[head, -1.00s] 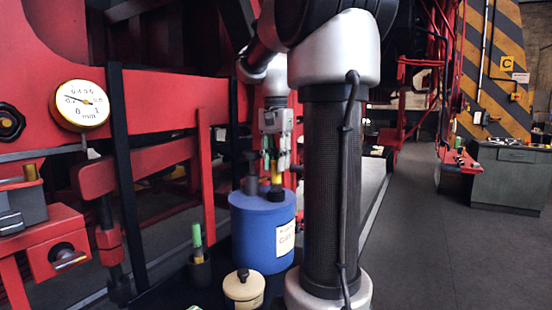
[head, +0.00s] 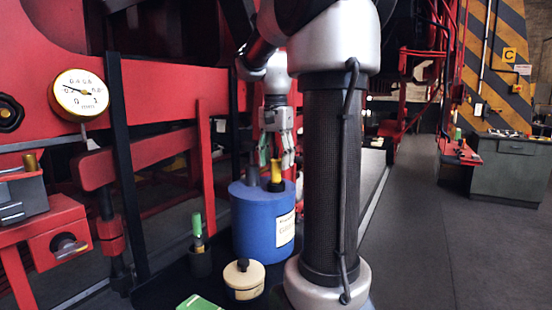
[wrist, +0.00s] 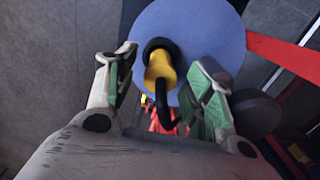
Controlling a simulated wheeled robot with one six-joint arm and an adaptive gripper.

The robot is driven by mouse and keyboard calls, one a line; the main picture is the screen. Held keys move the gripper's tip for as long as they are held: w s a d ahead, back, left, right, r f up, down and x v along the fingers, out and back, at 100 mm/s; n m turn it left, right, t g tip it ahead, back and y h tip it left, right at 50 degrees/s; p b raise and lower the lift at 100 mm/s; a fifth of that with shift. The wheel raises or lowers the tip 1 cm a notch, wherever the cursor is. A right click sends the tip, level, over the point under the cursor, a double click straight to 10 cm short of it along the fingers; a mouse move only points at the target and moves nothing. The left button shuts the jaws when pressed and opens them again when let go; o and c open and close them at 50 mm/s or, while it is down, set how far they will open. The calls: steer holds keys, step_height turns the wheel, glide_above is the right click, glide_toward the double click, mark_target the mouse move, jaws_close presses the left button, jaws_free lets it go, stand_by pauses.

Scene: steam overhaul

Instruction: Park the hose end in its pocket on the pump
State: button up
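The blue drum-shaped pump (head: 258,225) stands on my dark deck, with a pale label on its side. The yellow hose end (head: 276,168) stands upright in a black ring-shaped pocket (head: 276,186) on the pump's top. The wrist view shows the hose end (wrist: 158,68) seated in the black ring (wrist: 152,46), with a black curved hose (wrist: 162,105) at its near end. My gripper (head: 276,155) is just above the pump top. In the wrist view my gripper (wrist: 165,72) is open, its green-padded fingers on either side of the hose end, with visible gaps.
A grey post (head: 252,170) rises from the pump beside the pocket. A cream lidded pot (head: 243,280) and a dark cup with a green-topped item (head: 198,240) stand nearby. Red frame beams and a black upright (head: 128,170) are left; open floor (head: 430,240) lies right.

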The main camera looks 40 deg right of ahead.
step_height(320, 180, up, 12)
steer(key=s+a+f+n+t, duration=0.2)
steer(key=s+a+f+n, duration=0.4)
steer(key=f, duration=0.3)
steer(key=s+a+f+n+t, duration=0.2)
steer(key=s+a+f+n, duration=0.5)
steer(key=f, duration=0.3)
steer(key=shift+s+a+f+n, duration=0.15)
steer(key=shift+s+a+n, duration=0.1)
steer(key=shift+a+n, duration=0.3)
steer(key=shift+d, duration=0.1)
